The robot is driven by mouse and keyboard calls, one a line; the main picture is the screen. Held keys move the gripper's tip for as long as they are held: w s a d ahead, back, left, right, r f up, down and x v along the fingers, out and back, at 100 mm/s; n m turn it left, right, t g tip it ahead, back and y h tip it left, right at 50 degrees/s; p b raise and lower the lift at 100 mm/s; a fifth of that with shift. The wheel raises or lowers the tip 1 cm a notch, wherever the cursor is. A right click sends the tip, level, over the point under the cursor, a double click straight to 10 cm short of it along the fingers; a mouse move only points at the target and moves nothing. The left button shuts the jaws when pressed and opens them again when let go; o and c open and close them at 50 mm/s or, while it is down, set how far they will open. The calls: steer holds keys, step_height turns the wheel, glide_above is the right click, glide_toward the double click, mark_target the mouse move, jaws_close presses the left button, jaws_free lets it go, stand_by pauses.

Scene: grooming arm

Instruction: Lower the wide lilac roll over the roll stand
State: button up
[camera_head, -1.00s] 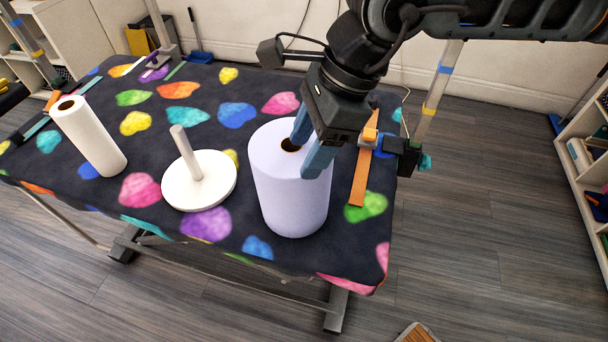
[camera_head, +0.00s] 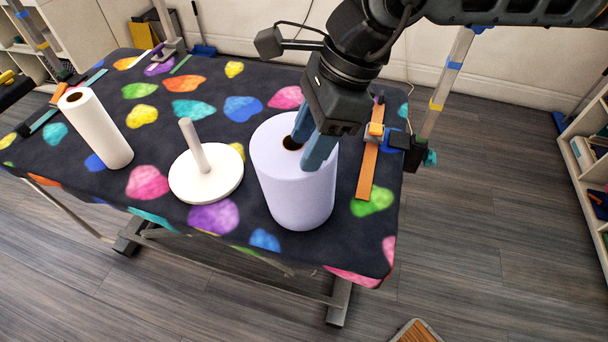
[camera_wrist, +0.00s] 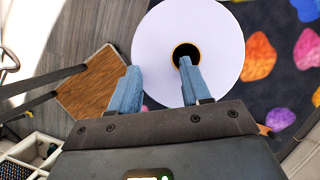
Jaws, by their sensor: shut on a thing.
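The wide lilac roll (camera_head: 292,190) stands upright at the front right of the table, right of the roll stand. My gripper (camera_head: 308,145) comes down on its top and is shut on the roll's wall. In the wrist view, one blue finger of my gripper (camera_wrist: 158,78) is at the dark core hole and the other at the outer edge of the lilac roll (camera_wrist: 220,40). I cannot tell whether the roll's base touches the cloth. The roll stand (camera_head: 225,186), a white round base with an upright post, is empty and apart from the roll.
A narrow white roll (camera_head: 98,132) stands at the table's left. An orange strip (camera_head: 368,172) lies right of the lilac roll, by a clamped post (camera_head: 443,85). The patterned table (camera_head: 190,235) has clear cloth behind the stand. A wooden board (camera_head: 415,332) is low at front.

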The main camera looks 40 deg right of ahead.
steer(key=shift+s+a+f, duration=0.15)
steer(key=shift+s+f, duration=0.15)
steer(key=shift+f, duration=0.1)
steer(key=w+v, duration=0.1)
steer(key=v, duration=0.7)
steer(key=shift+s+r, duration=0.25)
steer(key=shift+r, duration=0.05)
